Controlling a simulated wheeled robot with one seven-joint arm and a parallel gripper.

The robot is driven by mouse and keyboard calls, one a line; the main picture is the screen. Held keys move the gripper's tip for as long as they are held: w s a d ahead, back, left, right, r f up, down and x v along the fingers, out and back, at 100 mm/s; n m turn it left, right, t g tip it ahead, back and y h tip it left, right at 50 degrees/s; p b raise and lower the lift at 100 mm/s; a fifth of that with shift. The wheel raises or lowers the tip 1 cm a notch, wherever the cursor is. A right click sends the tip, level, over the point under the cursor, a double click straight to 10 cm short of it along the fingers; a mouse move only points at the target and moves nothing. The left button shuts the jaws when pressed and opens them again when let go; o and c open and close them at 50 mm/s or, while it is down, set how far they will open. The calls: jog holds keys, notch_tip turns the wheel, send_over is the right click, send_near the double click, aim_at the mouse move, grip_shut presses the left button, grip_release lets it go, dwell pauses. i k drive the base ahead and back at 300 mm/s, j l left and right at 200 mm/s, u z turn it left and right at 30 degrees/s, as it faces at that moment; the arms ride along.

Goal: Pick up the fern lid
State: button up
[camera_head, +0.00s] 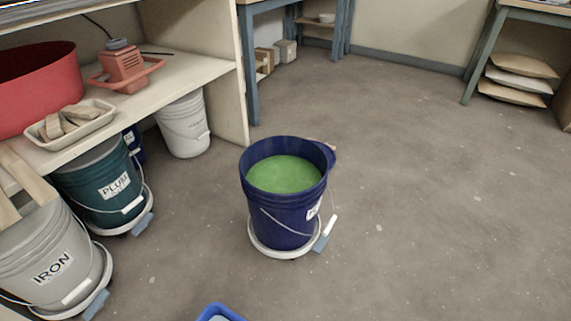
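A dark blue bucket (283,215) stands open on a white wheeled dolly (282,251) in the middle of the floor, filled with green glaze (285,174). Its label is turned to the right and I cannot read it whole. A dark blue rounded piece (329,154), which may be the fern lid, shows behind the bucket's right rim. Most of it is hidden by the bucket, and I cannot tell whether it touches the bucket. No other loose lid shows clearly.
The floor at right is clear.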

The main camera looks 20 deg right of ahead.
aim_at(331, 155)
jog(key=u, duration=0.4)
jog(key=i+l+u, duration=0.1)
jog(key=u, duration=0.35)
jog(key=l+u, duration=0.1)
jog(key=u, duration=0.3)
jog(key=l+u, duration=0.1)
jog(key=u, duration=0.3)
jog(key=i+l, duration=0.1)
jog(key=l, duration=2.35)
jog(key=i+l+u, duration=0.1)
jog(key=l, duration=2.4)
